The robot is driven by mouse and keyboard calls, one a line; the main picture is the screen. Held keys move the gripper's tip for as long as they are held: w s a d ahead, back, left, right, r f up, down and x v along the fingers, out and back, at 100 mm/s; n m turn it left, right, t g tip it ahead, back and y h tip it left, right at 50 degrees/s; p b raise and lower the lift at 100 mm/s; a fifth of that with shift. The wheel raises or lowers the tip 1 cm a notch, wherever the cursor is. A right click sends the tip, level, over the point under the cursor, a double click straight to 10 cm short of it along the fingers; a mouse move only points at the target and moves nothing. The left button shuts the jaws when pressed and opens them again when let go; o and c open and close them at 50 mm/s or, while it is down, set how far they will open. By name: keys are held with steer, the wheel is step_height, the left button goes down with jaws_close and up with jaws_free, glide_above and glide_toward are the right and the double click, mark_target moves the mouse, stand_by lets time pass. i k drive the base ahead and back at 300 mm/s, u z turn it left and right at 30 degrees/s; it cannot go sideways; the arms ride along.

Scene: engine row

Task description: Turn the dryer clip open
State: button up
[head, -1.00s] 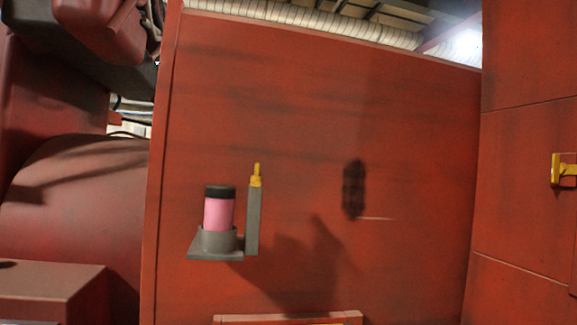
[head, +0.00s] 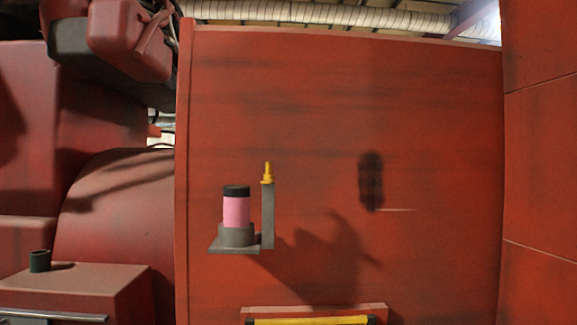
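The dryer is a pink cylinder with a black cap (head: 236,207). It stands upright in a grey holder (head: 236,240) on the red wall, left of the picture's middle. A grey upright post (head: 267,218) rises at the holder's right side. The yellow clip (head: 267,173) sits on top of this post and points upward, beside the dryer and apart from its cap. My gripper is not in view; only a shadow, perhaps of my arm, falls on the wall to the right of the holder.
A yellow bar (head: 311,320) on a red ledge (head: 314,308) crosses the bottom middle. A red box (head: 80,290) with a metal handle and a small dark cup (head: 39,261) stands at lower left. Red machinery (head: 128,40) fills the upper left. A side wall (head: 540,170) closes the right.

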mark_target(269, 178)
steer(key=z, duration=0.05)
steer(key=i, duration=1)
steer(key=u, duration=0.05)
